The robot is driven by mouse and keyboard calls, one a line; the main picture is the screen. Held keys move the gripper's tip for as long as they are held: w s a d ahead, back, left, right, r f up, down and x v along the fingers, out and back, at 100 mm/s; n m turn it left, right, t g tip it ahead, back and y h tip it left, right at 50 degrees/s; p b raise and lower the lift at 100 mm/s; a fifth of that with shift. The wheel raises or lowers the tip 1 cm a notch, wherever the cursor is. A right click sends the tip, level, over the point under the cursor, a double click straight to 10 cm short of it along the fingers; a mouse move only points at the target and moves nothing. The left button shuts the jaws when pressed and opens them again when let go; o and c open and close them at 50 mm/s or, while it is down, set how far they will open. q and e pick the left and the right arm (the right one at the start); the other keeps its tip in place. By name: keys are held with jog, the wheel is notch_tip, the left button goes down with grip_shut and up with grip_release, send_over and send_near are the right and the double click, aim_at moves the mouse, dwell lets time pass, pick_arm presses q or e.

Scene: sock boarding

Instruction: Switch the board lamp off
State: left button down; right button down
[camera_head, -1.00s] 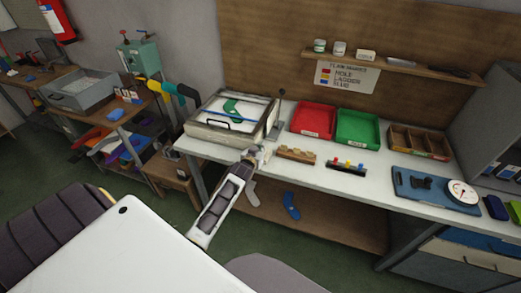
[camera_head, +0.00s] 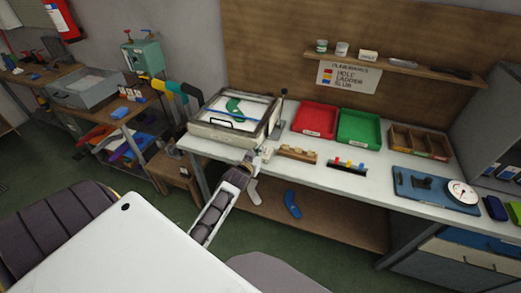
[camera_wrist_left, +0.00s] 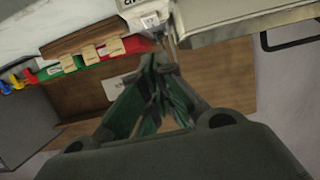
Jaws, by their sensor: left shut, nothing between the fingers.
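The board (camera_head: 211,131) is a shallow framed box with a pale panel at the left end of the white bench. A green sock shape (camera_head: 235,106) lies on the panel. I cannot tell for sure whether its lamp is lit. My left gripper (camera_head: 262,152) is at the bench's front edge, just off the board's front right corner. In the left wrist view its dark green fingers (camera_wrist_left: 158,62) are shut and empty, with the tips close to a small white labelled box (camera_wrist_left: 145,14) beside the board. Contact cannot be told. My right gripper is not in view.
A black-knobbed lever (camera_head: 282,105) stands at the board's right side. A red tray (camera_head: 315,118), a green tray (camera_head: 359,128) and a wooden block (camera_head: 298,154) lie to the right. A peg rack (camera_head: 347,168) is further along.

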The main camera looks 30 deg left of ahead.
pick_arm(q)
jog(key=shift+f+v, duration=0.2)
jog(key=shift+v, duration=0.85)
jog(key=shift+f+v, duration=0.25)
jog(key=shift+v, duration=0.8)
jog(key=shift+s+r, duration=0.1)
jog(key=shift+s, duration=0.05)
jog(key=s+d+f+m+g+h, duration=0.15)
jog(key=s+f, duration=0.35)
jog(key=f, duration=0.7)
jog(key=s+d+f+m+g, duration=0.1)
jog(key=s+d+f+g, duration=0.3)
jog(key=f, duration=0.8)
jog(key=s+d+f+m+g+h, duration=0.1)
jog(key=s+f, duration=0.5)
jog(key=f, duration=0.6)
jog(key=s+d+f+g, duration=0.1)
jog(key=s+f+g, duration=0.1)
jog(key=s+f, duration=0.4)
jog(key=s+d+f+m+g, duration=0.1)
jog(key=s+f, duration=0.6)
jog(key=s, duration=0.8)
jog(key=s+d+f+g, duration=0.3)
jog(key=s+f, duration=0.3)
jog(key=s, duration=0.5)
jog(key=shift+s+d+f+g+h, duration=0.15)
jog(key=shift+s+f+g+h, duration=0.05)
jog(key=shift+s+g+h, duration=0.15)
jog(key=shift+m, duration=0.25)
